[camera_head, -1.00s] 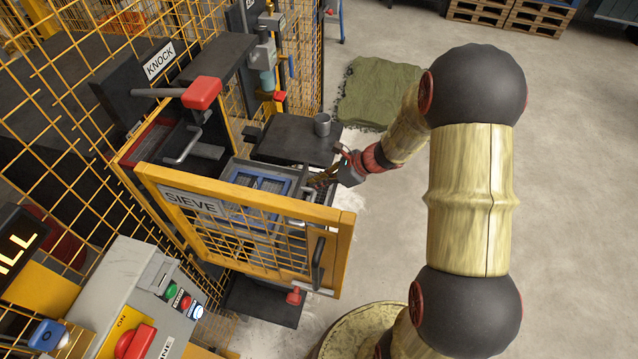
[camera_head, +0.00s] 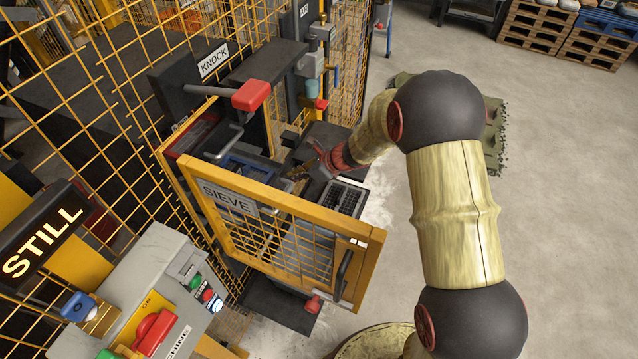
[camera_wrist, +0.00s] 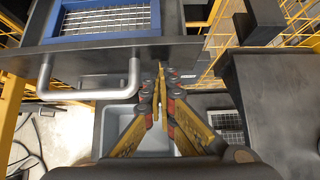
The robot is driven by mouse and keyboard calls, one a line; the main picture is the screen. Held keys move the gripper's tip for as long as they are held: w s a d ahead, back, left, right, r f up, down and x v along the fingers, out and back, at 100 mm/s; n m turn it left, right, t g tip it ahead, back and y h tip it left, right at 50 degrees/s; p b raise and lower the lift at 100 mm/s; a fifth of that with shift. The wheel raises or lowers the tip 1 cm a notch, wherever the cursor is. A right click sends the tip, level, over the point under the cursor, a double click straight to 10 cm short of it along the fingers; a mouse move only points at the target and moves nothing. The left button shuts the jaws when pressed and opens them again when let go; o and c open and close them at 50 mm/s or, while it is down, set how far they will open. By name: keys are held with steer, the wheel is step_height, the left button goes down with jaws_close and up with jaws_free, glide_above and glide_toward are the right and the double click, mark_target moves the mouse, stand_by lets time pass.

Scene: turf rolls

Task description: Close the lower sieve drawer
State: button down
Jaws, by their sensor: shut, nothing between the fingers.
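A blue-framed mesh sieve drawer (camera_head: 243,170) sits in the machine behind the open yellow mesh door marked SIEVE (camera_head: 285,232), which partly hides it. In the wrist view the drawer's blue frame and mesh (camera_wrist: 105,21) show at the top left, with a pale bar handle (camera_wrist: 90,94) on its dark front. I cannot tell whether it is the lower drawer. My gripper (camera_wrist: 162,72) is shut and empty, its fingertips just right of the handle near the drawer front; contact is unclear. In the head view my gripper (camera_head: 305,172) is above and behind the door.
A grey open tray (camera_wrist: 116,118) lies below the drawer in the wrist view. A dark plate (camera_wrist: 283,112) stands at the right. A dark grid (camera_head: 346,196) shows beside my gripper. A control box (camera_head: 150,290) is at the front left. Open floor lies right of my arm.

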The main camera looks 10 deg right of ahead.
mark_target(254, 164)
steer(key=w+a, duration=0.2)
steer(key=a, duration=0.2)
steer(key=w+a+p, duration=0.1)
steer(key=w+a, duration=0.2)
steer(key=a, duration=0.1)
steer(key=w+a+p, duration=0.1)
steer(key=w+a, duration=0.2)
steer(key=shift+w+a, duration=0.2)
steer(key=shift+a, duration=0.2)
steer(key=shift+w+a, duration=0.1)
steer(key=shift+w, duration=0.05)
steer(key=shift+r, duration=0.1)
